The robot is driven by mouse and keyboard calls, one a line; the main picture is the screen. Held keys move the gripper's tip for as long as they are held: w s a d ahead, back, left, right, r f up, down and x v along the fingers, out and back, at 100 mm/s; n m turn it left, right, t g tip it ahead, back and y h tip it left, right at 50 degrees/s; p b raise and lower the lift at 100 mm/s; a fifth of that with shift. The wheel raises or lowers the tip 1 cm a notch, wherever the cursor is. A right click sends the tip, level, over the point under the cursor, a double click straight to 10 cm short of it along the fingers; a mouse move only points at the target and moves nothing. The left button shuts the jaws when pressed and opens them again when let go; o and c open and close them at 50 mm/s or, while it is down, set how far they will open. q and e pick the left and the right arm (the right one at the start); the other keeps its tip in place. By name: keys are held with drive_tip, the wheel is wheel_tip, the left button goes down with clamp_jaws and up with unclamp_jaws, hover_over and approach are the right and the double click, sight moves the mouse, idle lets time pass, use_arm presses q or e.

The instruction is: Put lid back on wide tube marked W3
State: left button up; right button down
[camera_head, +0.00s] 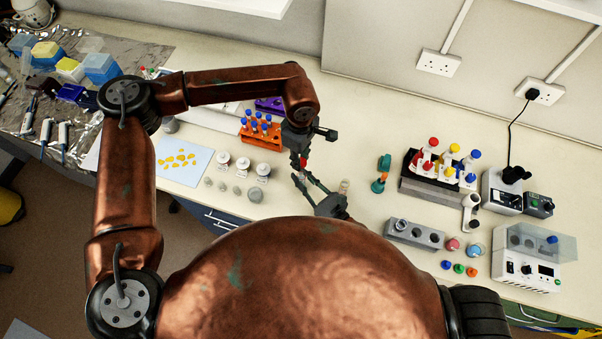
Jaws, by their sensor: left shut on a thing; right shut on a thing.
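My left gripper (301,160) comes down from above and is shut on a small red thing (302,163), which looks like a red lid. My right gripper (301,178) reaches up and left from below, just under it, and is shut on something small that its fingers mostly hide. I cannot tell whether the red lid touches what the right gripper holds. A clear tube-like thing (344,187) shows just right of the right gripper. No W3 mark is legible.
An orange rack (262,141) with blue-capped tubes stands behind left. Several jars (243,164) stand left. At right are a grey rack (424,188) with large capped tubes, a grey block (413,235), loose coloured caps (459,268) and bench instruments (526,269). The bench behind the grippers is clear.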

use_arm(q)
drive_tip(key=shift+f, duration=2.15)
drive_tip(key=shift+f, duration=0.9)
drive_tip(key=shift+f, duration=0.6)
drive_tip(key=m, duration=2.4)
drive_tip(key=shift+d, duration=0.15)
drive_tip(key=o, duration=0.7)
drive_tip(key=shift+c, duration=0.2)
